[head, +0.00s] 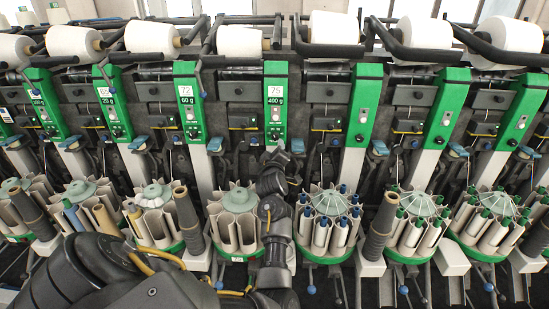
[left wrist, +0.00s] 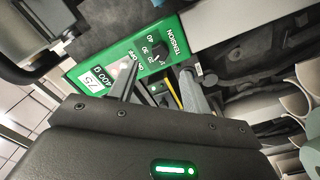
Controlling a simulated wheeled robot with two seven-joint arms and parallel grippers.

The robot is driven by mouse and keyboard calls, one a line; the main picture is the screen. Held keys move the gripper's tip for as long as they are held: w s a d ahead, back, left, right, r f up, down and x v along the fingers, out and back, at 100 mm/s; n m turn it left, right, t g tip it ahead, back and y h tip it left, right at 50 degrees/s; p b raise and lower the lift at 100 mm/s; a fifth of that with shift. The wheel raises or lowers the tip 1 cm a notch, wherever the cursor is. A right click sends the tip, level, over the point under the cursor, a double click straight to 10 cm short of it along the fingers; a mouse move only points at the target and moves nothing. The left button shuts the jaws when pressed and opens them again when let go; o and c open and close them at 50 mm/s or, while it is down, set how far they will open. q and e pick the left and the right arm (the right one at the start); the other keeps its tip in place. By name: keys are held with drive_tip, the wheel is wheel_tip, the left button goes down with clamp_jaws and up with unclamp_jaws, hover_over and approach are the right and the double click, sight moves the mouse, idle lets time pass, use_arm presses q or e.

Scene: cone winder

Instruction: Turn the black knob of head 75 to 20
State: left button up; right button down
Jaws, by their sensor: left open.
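The green panel of head 75 (head: 277,100) is near the middle of the head view, with a label reading 75 and 400 g. In the left wrist view the same panel (left wrist: 108,66) lies tilted. Its black knob (left wrist: 158,56) sits beside the word TENSION and a scale with 20, 30 and 40; I cannot tell its exact setting. My left gripper (head: 277,153) is just below the panel in the head view. In the left wrist view my left gripper (left wrist: 160,82) is open, its fingers apart and the knob seen beyond the gap between them. My right gripper is not in view.
Neighbouring heads, such as head 72 (head: 189,102), stand in a row on both sides. White cones (head: 239,41) lie along the top. Round bobbin magazines (head: 328,216) stand below, close to my arm, with dark tubes (head: 380,226) between some of them.

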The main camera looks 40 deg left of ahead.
use_arm(q)
drive_tip(key=shift+v, duration=1.45)
drive_tip(key=s+d+f+m+g+h, duration=0.4)
drive_tip(key=s+d+f+m+h, duration=0.6)
drive_tip(key=s+d+f+m, duration=0.6)
drive_tip(key=s+d+f+m+g+h, duration=0.1)
drive_tip(key=s+d+f+g, duration=0.2)
drive_tip(key=s, duration=0.4)
drive_tip(key=s+d+f+m+g, duration=0.1)
drive_tip(key=s+d+f+m, duration=0.1)
drive_tip(key=s+d, duration=0.4)
drive_tip(key=s+d+f+m+g+h, duration=0.1)
drive_tip(key=s+d+f+g, duration=0.15)
drive_tip(key=s, duration=0.65)
wheel_tip(320, 180, down, 25)
drive_tip(key=g, duration=0.1)
drive_tip(key=s+a+f+g, duration=0.1)
drive_tip(key=s+a+f, duration=0.2)
drive_tip(key=s+f, duration=1.3)
drive_tip(key=shift+s+f+m, duration=0.3)
drive_tip(key=shift+s+f, duration=0.05)
drive_tip(key=shift+f, duration=0.1)
